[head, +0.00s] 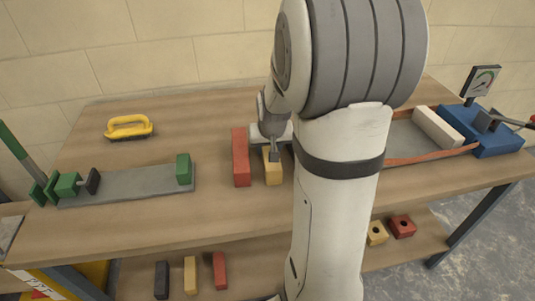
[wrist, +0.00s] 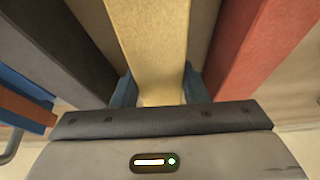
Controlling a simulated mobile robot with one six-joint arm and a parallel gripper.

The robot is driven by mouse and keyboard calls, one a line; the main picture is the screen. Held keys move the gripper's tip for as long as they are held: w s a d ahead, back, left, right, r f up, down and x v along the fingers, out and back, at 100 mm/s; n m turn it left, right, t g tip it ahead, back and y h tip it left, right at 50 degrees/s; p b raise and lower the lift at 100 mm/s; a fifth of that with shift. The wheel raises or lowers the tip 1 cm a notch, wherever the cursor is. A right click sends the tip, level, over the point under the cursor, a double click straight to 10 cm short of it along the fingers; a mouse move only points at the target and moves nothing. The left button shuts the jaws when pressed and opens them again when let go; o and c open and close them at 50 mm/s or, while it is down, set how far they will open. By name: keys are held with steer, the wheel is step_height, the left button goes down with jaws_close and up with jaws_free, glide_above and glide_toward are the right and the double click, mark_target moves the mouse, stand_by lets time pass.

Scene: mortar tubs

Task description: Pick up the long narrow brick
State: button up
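A yellow brick (head: 273,174) lies on the workbench, with my gripper (head: 273,150) down at its far part. In the wrist view the yellow brick (wrist: 155,45) runs between the two blue fingertips of my gripper (wrist: 160,92). The fingers sit close along both its sides; whether they press on it I cannot tell. A long red brick (head: 241,157) lies just left of the yellow one in the head view; a red brick (wrist: 258,45) is right of it in the wrist view. A dark grey brick (wrist: 55,45) is on the other side there, hidden by my arm in the head view.
A grey plate with green blocks (head: 130,187) and a yellow-handled float (head: 129,127) are at the left. A grey tray (head: 410,140), pale block (head: 437,128) and blue base with gauge (head: 495,135) are at the right. Several small bricks (head: 190,275) lie on the lower shelf.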

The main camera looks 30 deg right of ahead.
jaws_close()
steer(key=shift+w+r, duration=0.1)
steer(key=shift+r, duration=0.05)
